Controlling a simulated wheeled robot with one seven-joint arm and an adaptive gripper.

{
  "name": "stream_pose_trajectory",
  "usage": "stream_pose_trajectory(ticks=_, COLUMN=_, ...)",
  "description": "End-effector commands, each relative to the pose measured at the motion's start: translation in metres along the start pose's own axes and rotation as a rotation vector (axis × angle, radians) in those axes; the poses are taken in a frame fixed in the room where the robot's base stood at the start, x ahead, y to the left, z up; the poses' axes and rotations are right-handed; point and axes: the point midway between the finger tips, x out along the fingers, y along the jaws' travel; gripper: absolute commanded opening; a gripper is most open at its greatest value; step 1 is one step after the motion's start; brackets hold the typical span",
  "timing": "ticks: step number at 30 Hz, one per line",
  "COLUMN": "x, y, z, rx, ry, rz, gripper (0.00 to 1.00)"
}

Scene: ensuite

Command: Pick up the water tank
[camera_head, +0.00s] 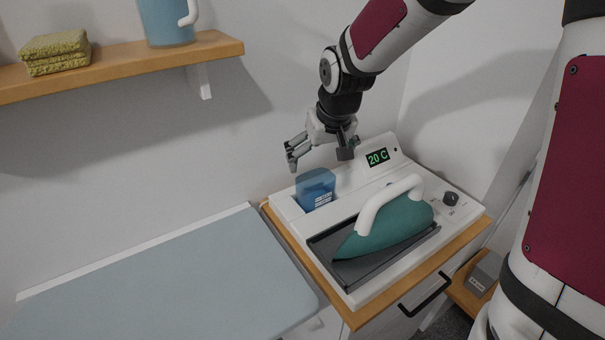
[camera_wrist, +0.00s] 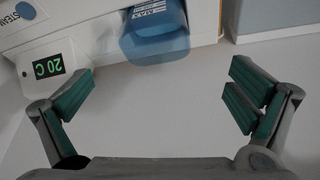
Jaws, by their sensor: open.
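The water tank (camera_head: 316,188) is a blue, see-through block with a white label. It sits upright in the back left of the white iron station (camera_head: 292,214). In the wrist view the tank (camera_wrist: 155,42) shows at the top middle, beyond the fingertips. My gripper (camera_head: 318,158) is open and empty, above and just behind the tank in the head view. In the wrist view its two green-padded fingers (camera_wrist: 160,92) are spread wide with nothing between them. The tank's lower part is hidden inside the station.
A teal iron (camera_head: 392,226) with a white handle rests on the station's dark plate, right of the tank. A raised display (camera_head: 377,157) reads 20 C. A blue ironing board (camera_head: 170,285) lies left. A shelf (camera_head: 130,66) holds a blue jug (camera_head: 165,22) and folded towels (camera_head: 55,52).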

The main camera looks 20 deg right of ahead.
Motion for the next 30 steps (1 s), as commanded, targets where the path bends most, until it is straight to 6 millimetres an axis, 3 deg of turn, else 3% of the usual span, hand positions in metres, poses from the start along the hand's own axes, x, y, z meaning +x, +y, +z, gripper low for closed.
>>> stream_pose_trajectory(ticks=12, x=0.070, y=0.000, z=0.001, rx=-0.002, ry=-0.004, rz=-0.002, gripper=1.00)
stream_pose_trajectory(ticks=20, x=0.088, y=0.001, z=0.002, rx=0.000, ry=-0.002, rz=0.000, gripper=1.00)
stream_pose_trajectory(ticks=30, x=0.131, y=0.006, z=0.006, rx=-0.002, ry=-0.002, rz=-0.001, gripper=1.00)
